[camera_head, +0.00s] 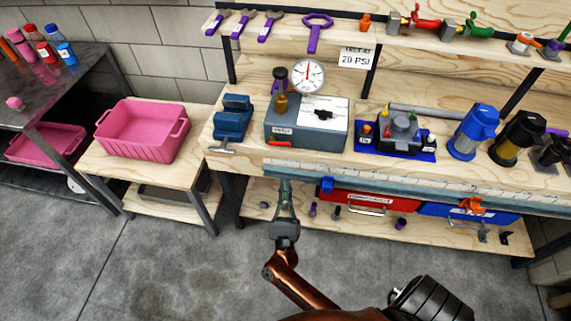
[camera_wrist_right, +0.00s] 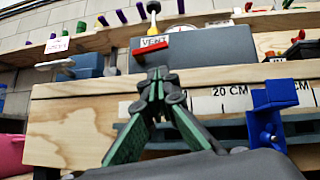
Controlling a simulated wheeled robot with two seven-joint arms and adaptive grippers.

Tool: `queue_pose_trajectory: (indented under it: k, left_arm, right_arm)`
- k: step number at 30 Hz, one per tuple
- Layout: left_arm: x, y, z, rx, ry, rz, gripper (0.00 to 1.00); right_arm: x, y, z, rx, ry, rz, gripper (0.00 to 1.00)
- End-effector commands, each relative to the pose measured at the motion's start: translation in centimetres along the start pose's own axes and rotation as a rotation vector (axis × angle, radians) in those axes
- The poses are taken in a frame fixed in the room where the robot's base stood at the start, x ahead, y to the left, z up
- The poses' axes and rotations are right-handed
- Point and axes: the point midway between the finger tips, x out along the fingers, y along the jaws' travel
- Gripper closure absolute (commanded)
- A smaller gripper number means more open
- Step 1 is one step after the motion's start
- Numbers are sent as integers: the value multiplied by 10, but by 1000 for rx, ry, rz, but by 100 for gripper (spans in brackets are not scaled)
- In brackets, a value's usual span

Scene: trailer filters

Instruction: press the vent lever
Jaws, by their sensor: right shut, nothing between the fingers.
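The vent lever is a small red bar (camera_wrist_right: 150,54) under the white VENT label in the right wrist view. It sits on the front of the grey test box (camera_wrist_right: 208,50). The box (camera_head: 335,133) stands on the workbench in the head view, with a gauge above it; the lever is tiny there, at its lower left. My right gripper (camera_head: 285,182) is shut and empty, in front of the bench edge and below the lever. In the wrist view its fingertips (camera_wrist_right: 161,74) meet just below the lever in the picture; a gap to it cannot be judged. My left gripper is not in view.
A blue vise (camera_head: 233,118) stands left of the box. A black pump on a blue mat (camera_head: 400,151) and a blue filter housing (camera_head: 472,132) stand to the right. A ruler strip (camera_head: 400,188) runs along the bench edge. A pink bin (camera_head: 143,130) sits on the left table.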

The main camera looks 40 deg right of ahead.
Motion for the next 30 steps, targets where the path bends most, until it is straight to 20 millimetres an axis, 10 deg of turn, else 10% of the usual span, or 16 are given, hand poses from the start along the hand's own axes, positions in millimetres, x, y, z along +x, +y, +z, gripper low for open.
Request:
queue_pose_trajectory:
  k: [18,30]
  left_arm:
    - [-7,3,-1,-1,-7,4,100]
    - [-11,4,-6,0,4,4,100]
  right_arm:
    - [90,0,1,0,-2,-1,100]
    - [97,0,0,-1,-1,1,100]
